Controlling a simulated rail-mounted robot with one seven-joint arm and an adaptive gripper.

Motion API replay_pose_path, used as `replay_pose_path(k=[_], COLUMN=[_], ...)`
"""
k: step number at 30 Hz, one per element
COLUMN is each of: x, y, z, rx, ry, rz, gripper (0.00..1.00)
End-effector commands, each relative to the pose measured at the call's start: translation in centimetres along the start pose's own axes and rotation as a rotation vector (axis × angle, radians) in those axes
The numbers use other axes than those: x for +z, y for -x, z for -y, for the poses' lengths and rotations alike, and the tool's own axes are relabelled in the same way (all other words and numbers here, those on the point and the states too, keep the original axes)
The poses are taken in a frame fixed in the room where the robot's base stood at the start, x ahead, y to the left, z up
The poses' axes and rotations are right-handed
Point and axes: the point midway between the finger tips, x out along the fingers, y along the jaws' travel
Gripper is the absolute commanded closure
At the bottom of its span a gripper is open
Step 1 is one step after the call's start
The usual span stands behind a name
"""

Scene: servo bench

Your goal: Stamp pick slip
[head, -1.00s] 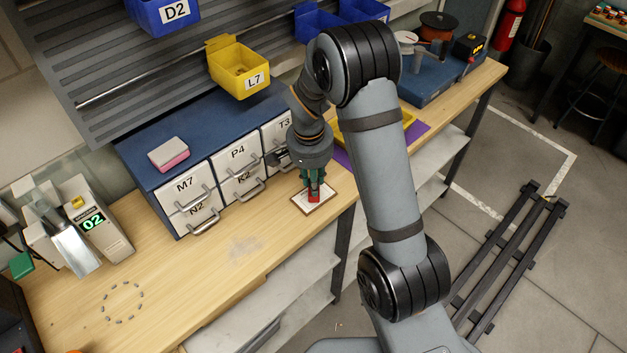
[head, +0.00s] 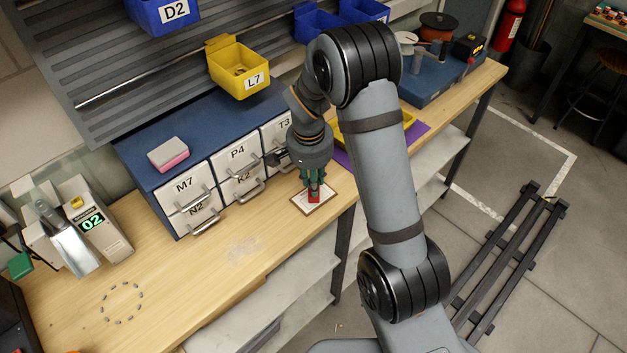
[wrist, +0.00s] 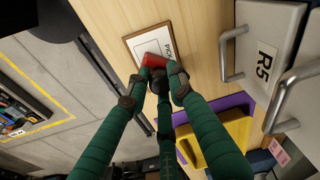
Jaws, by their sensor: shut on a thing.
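The pick slip (head: 325,194) is a white sheet on a brown-edged board, lying flat near the bench's front edge. It also shows in the wrist view (wrist: 150,45), with dark print partly visible. My gripper (head: 314,190), with green fingers, points down over the slip and is shut on a red stamp (head: 314,197). In the wrist view the red stamp (wrist: 154,61) sits between the fingertips, over the slip's lower edge. I cannot tell whether its underside touches the paper.
A blue cabinet with labelled drawers (head: 238,157) stands behind the slip. A pink-and-white block (head: 168,154) lies on top. A yellow tray (head: 350,128) on a purple mat (wrist: 238,102) is to the right. The bench is clear at front left (head: 190,280).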

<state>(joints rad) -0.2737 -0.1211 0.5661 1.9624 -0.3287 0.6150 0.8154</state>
Motion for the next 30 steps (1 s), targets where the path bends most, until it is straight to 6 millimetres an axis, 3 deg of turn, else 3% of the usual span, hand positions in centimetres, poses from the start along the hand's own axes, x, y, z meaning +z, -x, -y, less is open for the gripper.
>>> replay_pose_path(k=[24, 30], x=[-0.8, -0.8], y=[6.6, 7.0], z=[0.0, 0.0], rx=[0.001, 0.001], ry=[0.0, 0.0], rz=[0.0, 0.001], gripper=[0.95, 0.95])
